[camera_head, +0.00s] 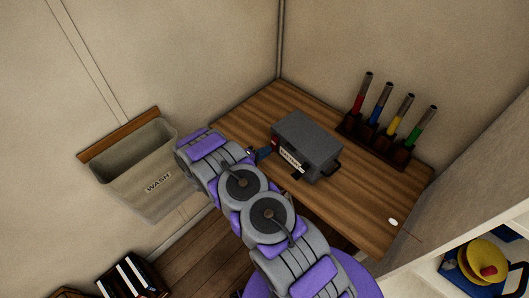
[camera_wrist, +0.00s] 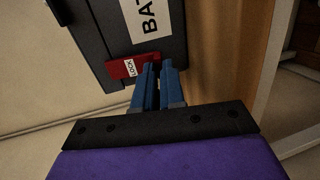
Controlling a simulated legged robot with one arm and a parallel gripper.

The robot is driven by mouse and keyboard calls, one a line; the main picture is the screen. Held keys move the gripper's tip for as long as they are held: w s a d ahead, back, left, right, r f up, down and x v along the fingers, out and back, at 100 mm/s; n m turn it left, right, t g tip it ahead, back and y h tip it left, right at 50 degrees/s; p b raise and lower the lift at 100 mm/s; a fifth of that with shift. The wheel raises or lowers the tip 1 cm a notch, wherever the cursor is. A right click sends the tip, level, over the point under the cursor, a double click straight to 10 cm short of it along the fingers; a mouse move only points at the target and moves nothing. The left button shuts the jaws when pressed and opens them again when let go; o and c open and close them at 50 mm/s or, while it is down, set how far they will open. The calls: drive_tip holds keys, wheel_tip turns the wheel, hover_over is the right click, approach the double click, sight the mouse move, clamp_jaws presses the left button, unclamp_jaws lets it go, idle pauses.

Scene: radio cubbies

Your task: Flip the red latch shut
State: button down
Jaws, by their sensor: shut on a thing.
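The red latch (camera_wrist: 122,70), marked LOCK, lies across the lower edge of the dark grey box face in the wrist view. The grey box (camera_head: 308,143) sits on the wooden desk, with a white lettered label on its side. My gripper (camera_wrist: 158,72) has blue fingers close together at the latch's right end, shut on it. The fingertips partly hide that end. In the head view my gripper (camera_head: 264,153) is at the left side of the box, and the latch is too small to make out well.
The wooden desk (camera_head: 370,213) has a rack of coloured-handled tubes (camera_head: 372,140) at the back right and a small white object (camera_head: 393,222) near its right edge. A grey WASH bin (camera_head: 140,175) hangs left of the desk. White shelving (camera_head: 430,255) stands at the right.

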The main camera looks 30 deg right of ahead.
drive_tip(key=shift+d+f, duration=0.1)
drive_tip(key=shift+f, duration=0.05)
drive_tip(key=shift+d+f+h, duration=0.25)
drive_tip(key=shift+f+h, duration=0.05)
drive_tip(key=shift+h, duration=0.3)
drive_tip(key=shift+d+f+h+b, duration=0.3)
drive_tip(key=shift+h+b, duration=0.15)
drive_tip(key=shift+h, duration=0.25)
drive_tip(key=shift+r, duration=0.1)
drive_tip(key=c, duration=1.2)
unclamp_jaws()
drive_tip(key=shift+w+d, duration=0.1)
